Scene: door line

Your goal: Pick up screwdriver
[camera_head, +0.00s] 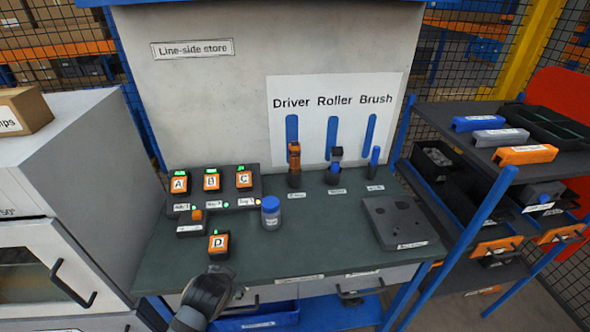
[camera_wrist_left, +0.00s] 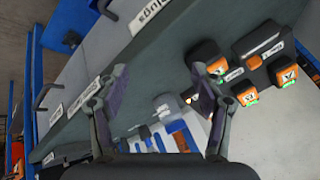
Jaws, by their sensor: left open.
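The driver (camera_head: 294,165), an orange and black tool, stands upright at the back of the green worktop (camera_head: 300,235), under the printed word Driver. My left gripper (camera_head: 238,288) is over the worktop's front edge, well in front of the driver and to its left. In the left wrist view my left gripper (camera_wrist_left: 160,76) shows its two fingers wide apart with nothing held between them. My right gripper is not in view.
The roller (camera_head: 336,165) and brush (camera_head: 375,164) stand right of the driver. A blue-lidded jar (camera_head: 271,214) stands in front of it. Block D (camera_head: 218,245) is near my gripper; blocks A, B and C sit on a dark charger (camera_head: 247,201). A grey tray (camera_head: 400,222) lies right.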

